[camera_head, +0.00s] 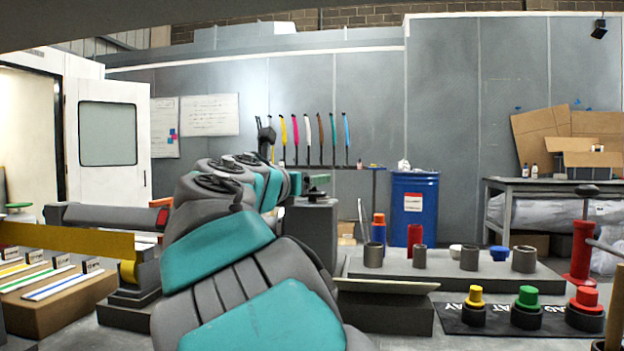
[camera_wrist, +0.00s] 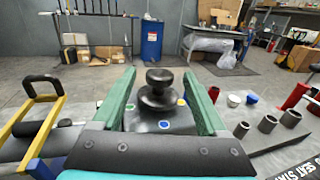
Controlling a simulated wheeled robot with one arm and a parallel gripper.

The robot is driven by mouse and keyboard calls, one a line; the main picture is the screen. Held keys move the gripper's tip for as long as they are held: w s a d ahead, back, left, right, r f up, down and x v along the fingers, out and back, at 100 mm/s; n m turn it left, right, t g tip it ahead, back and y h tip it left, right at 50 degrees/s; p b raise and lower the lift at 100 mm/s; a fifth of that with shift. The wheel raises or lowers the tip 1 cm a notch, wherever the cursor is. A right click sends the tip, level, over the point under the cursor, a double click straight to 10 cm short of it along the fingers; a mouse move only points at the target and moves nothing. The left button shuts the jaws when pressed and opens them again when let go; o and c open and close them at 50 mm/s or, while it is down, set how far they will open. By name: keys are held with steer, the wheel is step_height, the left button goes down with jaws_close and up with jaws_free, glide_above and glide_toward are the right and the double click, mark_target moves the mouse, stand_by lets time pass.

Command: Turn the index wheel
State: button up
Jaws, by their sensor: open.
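The index wheel (camera_wrist: 158,92) is a black round knob on a short stem. It stands upright on a grey block (camera_wrist: 143,124) with blue, yellow and green dots on its top. My gripper (camera_wrist: 159,77) is open. Its two green fingers lie left and right of the knob in the wrist view, with a visible gap on both sides; I cannot tell how far the tips reach past it. In the head view the grey block (camera_head: 310,238) stands beyond my arm, with the green fingers (camera_head: 318,181) above it; the knob is not clearly seen there.
To the right, a low platform holds several grey cylinders (camera_head: 470,258) and a red one (camera_head: 414,238). A dark mat carries yellow, green and red knobs (camera_head: 528,300). A yellow-framed handle (camera_wrist: 38,115) stands left of the block. A blue drum (camera_head: 414,205) is behind.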

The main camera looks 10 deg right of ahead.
steer(key=shift+x, duration=1.45)
steer(key=shift+c, duration=0.3)
jaws_close()
